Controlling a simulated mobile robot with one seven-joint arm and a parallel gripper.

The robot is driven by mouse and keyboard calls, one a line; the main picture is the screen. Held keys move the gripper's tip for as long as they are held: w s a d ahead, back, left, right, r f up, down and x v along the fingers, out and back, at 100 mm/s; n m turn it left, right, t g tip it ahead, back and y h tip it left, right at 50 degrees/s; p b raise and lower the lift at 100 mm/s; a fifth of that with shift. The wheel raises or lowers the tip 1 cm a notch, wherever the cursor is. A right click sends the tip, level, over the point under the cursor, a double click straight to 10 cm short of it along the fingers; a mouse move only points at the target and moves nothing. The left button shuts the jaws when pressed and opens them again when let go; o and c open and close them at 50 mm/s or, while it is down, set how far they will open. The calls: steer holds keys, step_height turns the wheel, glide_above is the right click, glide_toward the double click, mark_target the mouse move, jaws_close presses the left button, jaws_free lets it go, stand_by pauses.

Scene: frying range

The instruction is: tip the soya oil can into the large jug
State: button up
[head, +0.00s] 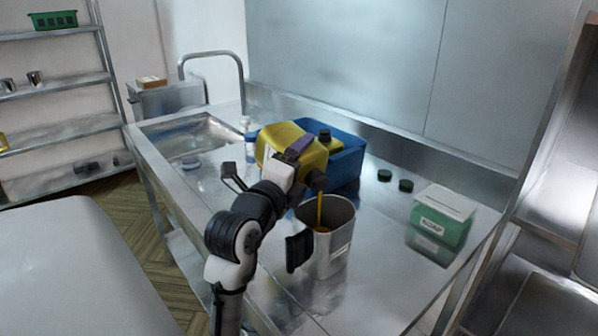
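A yellow can (287,145) with a purple patch is held tilted above the steel table, its dark spout pointing down to the right. My gripper (287,172) is at the can's near side and appears shut on its handle, partly hidden by my wrist. An amber stream of oil (320,208) runs from the spout into the large steel jug (335,249).
A blue crate (348,163) stands behind the can. Two dark green caps (385,175) lie to its right, near a green and white box (442,215). A clear bottle (249,141) stands near the sink (190,139). The table's front right is clear.

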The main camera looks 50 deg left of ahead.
mark_target(316, 162)
steer(key=shift+d+r+m+t+h+b, duration=0.1)
steer(key=shift+d+r+m+t+b, duration=0.15)
steer(key=shift+m+b, duration=1.05)
steer(key=shift+d+r+m+t+h+b, duration=0.1)
steer(key=shift+d+r+m+t+b, duration=0.2)
steer(key=shift+b, duration=1.95)
steer(key=shift+d+r+m+t+h+b, duration=0.1)
steer(key=shift+d+r+m+t+b, duration=0.15)
steer(key=shift+m+b, duration=1.05)
steer(key=shift+s+d+r+m+t+h+b, duration=0.1)
steer(key=shift+d+r+m+t+h+b, duration=0.4)
steer(key=shift+b, duration=1.1)
steer(key=shift+s+d+f+m+t+h+b, duration=0.1)
steer(key=shift+d+f+m+h+b, duration=0.1)
steer(key=shift+m+b, duration=1)
steer(key=shift+d+r+m+t+h+b, duration=0.3)
steer(key=shift+d+m+h+b, duration=0.35)
steer(key=shift+b, duration=1.15)
steer(key=shift+m+b, duration=0.4)
steer(key=shift+m, duration=0.25)
steer(key=shift+r+h, duration=0.1)
steer(key=shift+h, duration=0.15)
steer(key=shift+d+r, duration=0.1)
steer(key=shift+r, duration=0.05)
